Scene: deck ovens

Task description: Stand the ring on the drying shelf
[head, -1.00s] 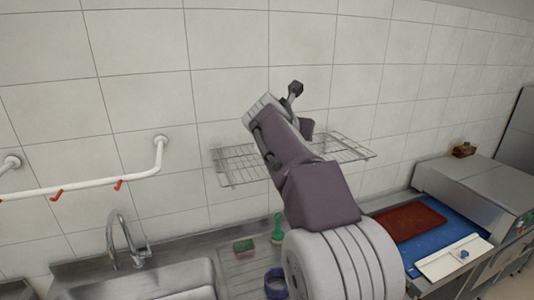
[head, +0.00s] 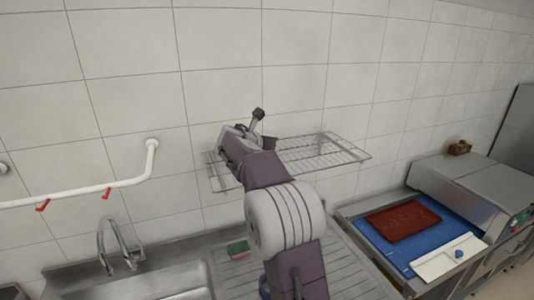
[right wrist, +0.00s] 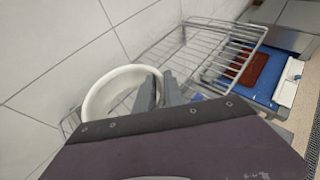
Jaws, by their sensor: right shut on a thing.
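The ring (right wrist: 92,101) is white and round, and shows in the right wrist view with its rim between the fingers of my right gripper (right wrist: 159,90). My gripper is shut on the rim. The drying shelf is a wire rack on the tiled wall, seen in the head view (head: 325,152) and the right wrist view (right wrist: 222,62). The ring overlaps the shelf's near left part in the wrist view; I cannot tell if they touch. In the head view my right arm covers the shelf's left part, and the ring is hidden. My left gripper is out of view.
A white wall rail (head: 115,185) with red hooks is at left, above the sink tap (head: 118,243). A green sponge (head: 238,248) lies on the drainer below the shelf. At right is a machine (head: 475,185) with a red mat (head: 404,219) on its blue bed.

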